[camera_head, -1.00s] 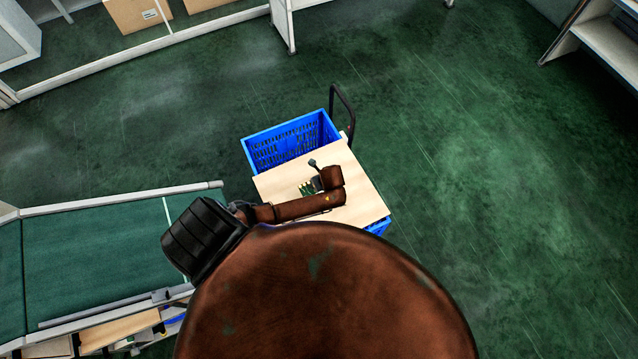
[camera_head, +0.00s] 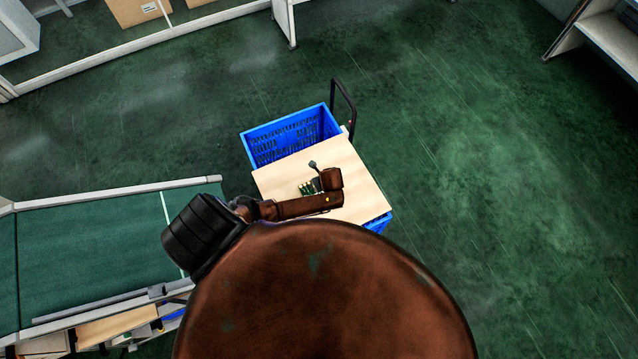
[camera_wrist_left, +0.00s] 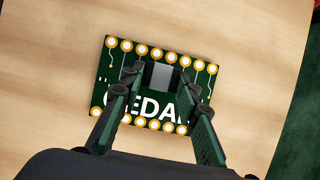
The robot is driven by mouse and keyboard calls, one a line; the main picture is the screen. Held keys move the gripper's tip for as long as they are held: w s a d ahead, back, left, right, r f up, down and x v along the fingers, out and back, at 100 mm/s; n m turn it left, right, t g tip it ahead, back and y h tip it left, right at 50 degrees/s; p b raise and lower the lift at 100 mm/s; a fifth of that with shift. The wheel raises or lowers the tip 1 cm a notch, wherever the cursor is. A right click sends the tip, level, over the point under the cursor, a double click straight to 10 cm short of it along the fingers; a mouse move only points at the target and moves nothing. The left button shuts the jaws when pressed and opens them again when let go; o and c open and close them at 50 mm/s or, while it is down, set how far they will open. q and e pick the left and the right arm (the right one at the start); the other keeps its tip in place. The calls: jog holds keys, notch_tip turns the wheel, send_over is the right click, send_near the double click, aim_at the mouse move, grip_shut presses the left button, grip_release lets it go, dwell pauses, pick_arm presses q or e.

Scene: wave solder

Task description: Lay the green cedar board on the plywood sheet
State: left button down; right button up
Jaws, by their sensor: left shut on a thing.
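The green cedar board (camera_wrist_left: 158,55), with gold-ringed holes along two edges and white lettering, is over the plywood sheet (camera_wrist_left: 45,70) in the left wrist view. My left gripper (camera_wrist_left: 160,82) is shut on it, its fingers at either side of a grey block on the board. In the head view the board (camera_head: 306,188) shows as a small green patch beside my left gripper (camera_head: 317,180), above the pale plywood sheet (camera_head: 363,193). I cannot tell whether the board touches the sheet. The fingers partly cover the lettering. My right gripper is not in view.
The sheet lies on a blue crate (camera_head: 377,225). An open blue crate (camera_head: 290,137) stands behind it, by a black cart handle (camera_head: 345,105). A green-topped bench (camera_head: 90,240) is at the left. Floor to the right is clear.

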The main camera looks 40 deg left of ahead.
pick_arm(q)
jog(key=shift+f+b, duration=0.3)
jog(key=shift+f, duration=0.2)
dwell(0.5)
jog(key=c, duration=1.4)
grip_release()
jog(key=v, duration=1.2)
jog(key=shift+s+r, duration=0.1)
